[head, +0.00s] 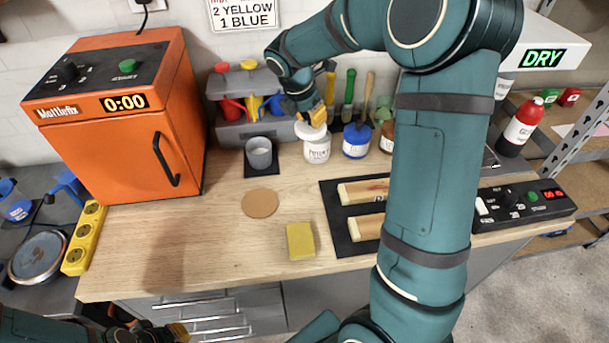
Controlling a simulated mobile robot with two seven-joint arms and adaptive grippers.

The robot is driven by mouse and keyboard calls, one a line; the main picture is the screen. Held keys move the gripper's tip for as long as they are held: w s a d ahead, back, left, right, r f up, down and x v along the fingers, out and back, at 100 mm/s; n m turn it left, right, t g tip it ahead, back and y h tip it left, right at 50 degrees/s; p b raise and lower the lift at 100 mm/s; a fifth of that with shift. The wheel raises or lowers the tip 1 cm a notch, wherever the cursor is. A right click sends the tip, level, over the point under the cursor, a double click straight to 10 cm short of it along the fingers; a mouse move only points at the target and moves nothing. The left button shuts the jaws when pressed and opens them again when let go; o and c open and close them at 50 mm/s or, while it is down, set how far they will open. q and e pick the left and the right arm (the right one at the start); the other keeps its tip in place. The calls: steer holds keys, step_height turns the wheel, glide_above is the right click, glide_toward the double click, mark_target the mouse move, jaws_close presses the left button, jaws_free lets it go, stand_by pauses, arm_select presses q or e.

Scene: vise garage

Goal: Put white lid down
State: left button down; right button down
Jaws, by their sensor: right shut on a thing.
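The white lid (309,131) is at the top of a white labelled jar (317,152) at the back of the wooden workbench. My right gripper (317,114), reaching in from above, is shut on the white lid. The lid looks slightly tilted over the jar's mouth; I cannot tell whether it touches the rim. My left gripper (178,332) is low at the bottom left edge, in front of the bench and away from the lid. Its fingers are small and partly cut off.
An orange oven (120,115) stands at left. A grey cup (259,153), blue-labelled jar (356,140), cork disc (260,203) and yellow sponge (300,241) are on the bench (215,250). A black mat (332,215) holds wood pieces at right. The bench's front middle is mostly clear.

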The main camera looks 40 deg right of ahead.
steer(key=s+a+f+m+g, duration=0.1)
steer(key=s+a+f+m, duration=0.2)
steer(key=s+a+f, duration=0.35)
steer(key=b, duration=0.2)
glide_above(306, 193)
steer(key=a, duration=0.1)
step_height(306, 193, down, 4)
steer(key=shift+w+a+r, duration=0.1)
steer(key=shift+a+r, duration=0.05)
steer(key=shift+r, duration=0.05)
steer(key=shift+f+b, duration=0.7)
steer(key=shift+f, duration=1.45)
steer(key=shift+f, duration=0.15)
steer(key=c, duration=0.9)
jaws_free()
